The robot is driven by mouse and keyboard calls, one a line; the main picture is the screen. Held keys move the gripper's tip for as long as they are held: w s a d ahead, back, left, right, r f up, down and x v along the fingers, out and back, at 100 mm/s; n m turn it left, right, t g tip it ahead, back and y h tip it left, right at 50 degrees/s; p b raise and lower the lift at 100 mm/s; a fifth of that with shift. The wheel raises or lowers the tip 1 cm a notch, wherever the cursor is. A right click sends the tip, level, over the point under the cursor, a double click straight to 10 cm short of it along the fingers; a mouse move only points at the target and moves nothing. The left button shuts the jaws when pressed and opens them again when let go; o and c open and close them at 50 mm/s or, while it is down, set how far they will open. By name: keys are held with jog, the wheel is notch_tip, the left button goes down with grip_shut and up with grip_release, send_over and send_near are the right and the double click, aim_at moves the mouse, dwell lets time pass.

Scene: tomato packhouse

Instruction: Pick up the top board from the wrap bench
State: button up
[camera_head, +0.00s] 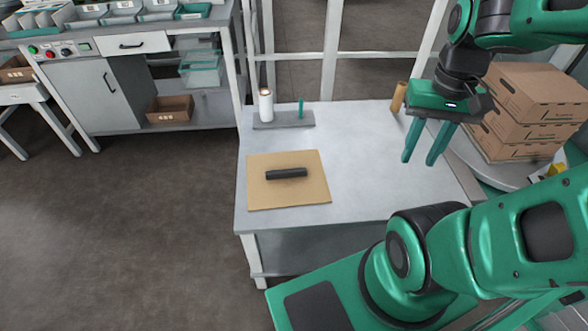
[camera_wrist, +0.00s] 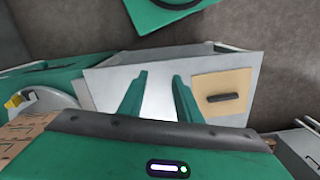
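A flat tan board (camera_head: 262,194) lies on the left part of the wrap bench (camera_head: 370,170), close to its left edge. A short black bar (camera_head: 287,173) lies across the board's middle. I cannot tell whether the bar is fixed to it, or whether more boards lie beneath. The board (camera_wrist: 237,82) and bar (camera_wrist: 225,97) also show in the wrist view, right of my fingers. My gripper (camera_head: 418,161) is above the right side of the bench, well apart from the board. Its two green fingers are spread with nothing between them, also in the wrist view (camera_wrist: 160,75).
A grey tray (camera_head: 283,124) with a white roll (camera_head: 266,105) and a teal upright piece (camera_head: 301,109) stands at the bench's back left. A brown cylinder (camera_head: 398,97) stands at the back right. Cardboard boxes (camera_head: 535,95) are stacked right of the bench. The bench's middle is clear.

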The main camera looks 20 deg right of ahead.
jog(key=shift+w+a, duration=0.1)
jog(key=shift+a, duration=0.2)
jog(key=shift+o, duration=1)
jog(key=n+t+y, duration=0.1)
jog(key=n+y, duration=0.3)
jog(key=n, duration=1.8)
send_over(287, 170)
jog(key=s+d, duration=0.1)
jog(key=d, duration=0.1)
notch_tip(287, 170, down, 26)
jog(key=shift+d+r, duration=0.1)
jog(key=shift+r, duration=0.05)
jog(key=shift+w+x, duration=0.15)
jog(key=shift+x, duration=1.15)
jog(key=shift+w+x, duration=0.2)
jog(key=shift+x, duration=1.05)
